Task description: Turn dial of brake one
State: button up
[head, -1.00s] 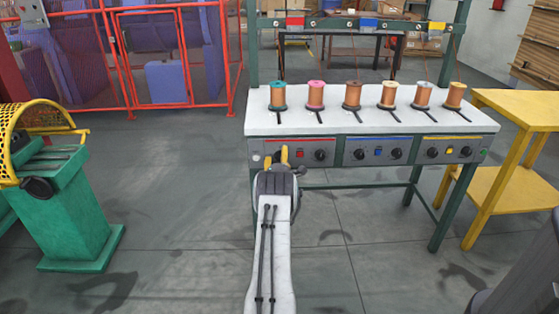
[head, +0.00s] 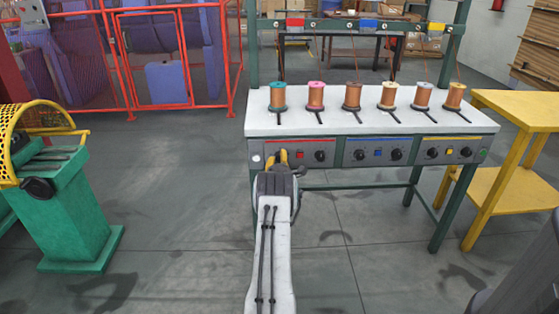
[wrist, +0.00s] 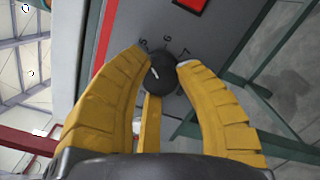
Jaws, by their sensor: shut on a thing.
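The dial of brake one (wrist: 161,74) is a round black knob with a white pointer line, on a grey panel. In the wrist view my gripper (wrist: 160,62) has its yellow fingers closed around it, one fingertip on each side. The printed numbers 5, 6 and 7 show above the knob. In the head view my gripper (head: 283,154) is at the left end of the red-striped panel (head: 311,143) and hides this dial. A red square (head: 300,155) and another black dial (head: 320,155) lie just right of the gripper.
Two more panels, blue-striped (head: 378,137) and yellow-striped (head: 450,137), continue right under the white table top (head: 350,125) with several wire spools. A yellow stand (head: 510,110) is at right, a green machine (head: 65,200) at left. The floor between is clear.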

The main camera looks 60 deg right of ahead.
jog(key=shift+f+b, duration=0.2)
jog(key=shift+b, duration=0.4)
grip_shut()
jog(key=b, duration=0.4)
jog(key=shift+f+m, duration=0.2)
jog(key=shift+m, duration=0.2)
jog(key=m+b, duration=0.1)
jog(key=b, duration=0.4)
jog(key=shift+b, duration=0.35)
jog(key=shift+r+m+b, duration=0.1)
jog(key=shift+m+b, duration=0.3)
jog(key=shift+b, duration=0.2)
jog(key=m+b, duration=0.1)
jog(key=b, duration=0.1)
jog(key=shift+r+m+b, duration=0.2)
jog(key=shift+m+b, duration=0.1)
jog(key=shift+b, duration=0.05)
jog(key=m+b, duration=0.2)
jog(key=b, duration=0.1)
jog(key=shift+w+m, duration=0.15)
jog(key=shift+m, duration=0.25)
jog(key=shift+r+m+b, duration=0.1)
jog(key=shift+m+b, duration=0.2)
jog(key=shift+b, duration=0.2)
jog(key=shift+a+r, duration=0.1)
jog(key=shift+r, duration=0.05)
